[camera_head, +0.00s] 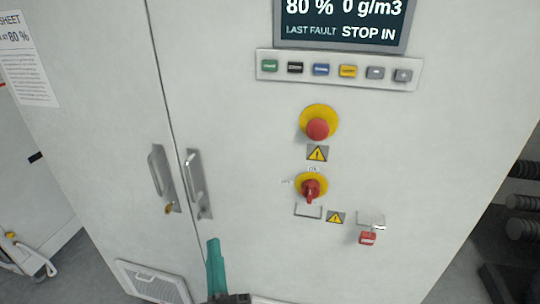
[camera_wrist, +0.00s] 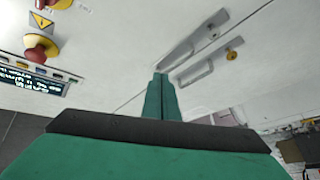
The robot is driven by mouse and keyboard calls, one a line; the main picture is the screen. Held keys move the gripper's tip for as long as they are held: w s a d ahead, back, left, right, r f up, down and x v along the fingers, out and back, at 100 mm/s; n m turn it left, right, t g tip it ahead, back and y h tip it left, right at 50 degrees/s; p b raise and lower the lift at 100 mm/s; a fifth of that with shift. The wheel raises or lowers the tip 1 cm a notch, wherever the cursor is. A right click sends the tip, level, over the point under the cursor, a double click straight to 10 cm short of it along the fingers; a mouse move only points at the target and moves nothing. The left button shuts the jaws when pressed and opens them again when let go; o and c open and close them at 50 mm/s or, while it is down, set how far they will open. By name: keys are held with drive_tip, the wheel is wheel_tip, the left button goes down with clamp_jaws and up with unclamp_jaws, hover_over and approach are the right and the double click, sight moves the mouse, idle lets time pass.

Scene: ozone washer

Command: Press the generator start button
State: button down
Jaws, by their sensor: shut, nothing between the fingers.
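A row of small buttons sits on a light strip (camera_head: 290,84) under the display on the cabinet front. At its left end is a green button (camera_head: 269,66), then black, blue, yellow and two grey ones; their labels are too small to read. My gripper (camera_head: 213,246) is teal and shut with nothing in it. It is low in the head view, below and left of the button row, apart from it. In the wrist view my gripper (camera_wrist: 161,80) points up between the door handles and the red button, and the strip shows upside down at the left edge.
The display (camera_head: 343,22) reads 80 %, 0 g/m3, LAST FAULT STOP IN. Below the strip are a red mushroom button (camera_head: 318,129) on yellow, a red rotary switch (camera_head: 311,189) and a red padlock (camera_head: 367,238). Two door handles (camera_head: 194,180) stick out left of them.

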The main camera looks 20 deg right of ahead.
sight(270, 66)
drive_tip(key=w+d+r+m+h, duration=0.1)
drive_tip(key=r+h, duration=0.1)
drive_tip(key=r, duration=0.4)
drive_tip(key=w+d+r+m+t+h, duration=0.1)
drive_tip(key=d+r+h, duration=0.15)
drive_tip(key=r, duration=0.35)
drive_tip(key=w+r+m+h, duration=0.1)
drive_tip(key=w+r+h, duration=0.1)
drive_tip(key=r, duration=0.4)
drive_tip(key=s+d+r+m+g+h, duration=0.2)
drive_tip(key=d+r+m+g+h, duration=0.1)
drive_tip(key=r, duration=0.5)
drive_tip(key=s+d+r+m+g+h, duration=0.3)
drive_tip(key=r+m+h, duration=0.3)
drive_tip(key=r+h, duration=0.2)
drive_tip(key=shift+r+g, duration=0.3)
drive_tip(key=shift+r, duration=0.5)
drive_tip(key=shift+w+d, duration=0.8)
drive_tip(key=shift+w, duration=0.4)
drive_tip(key=shift+w+d, duration=0.8)
drive_tip(key=shift+w, duration=0.45)
drive_tip(key=shift+w+d, duration=0.8)
drive_tip(key=shift+w, duration=0.4)
drive_tip(key=shift+w+d, duration=0.1)
drive_tip(key=shift+w, duration=0.05)
drive_tip(key=shift+w+d, duration=0.15)
drive_tip(key=shift+w, duration=0.05)
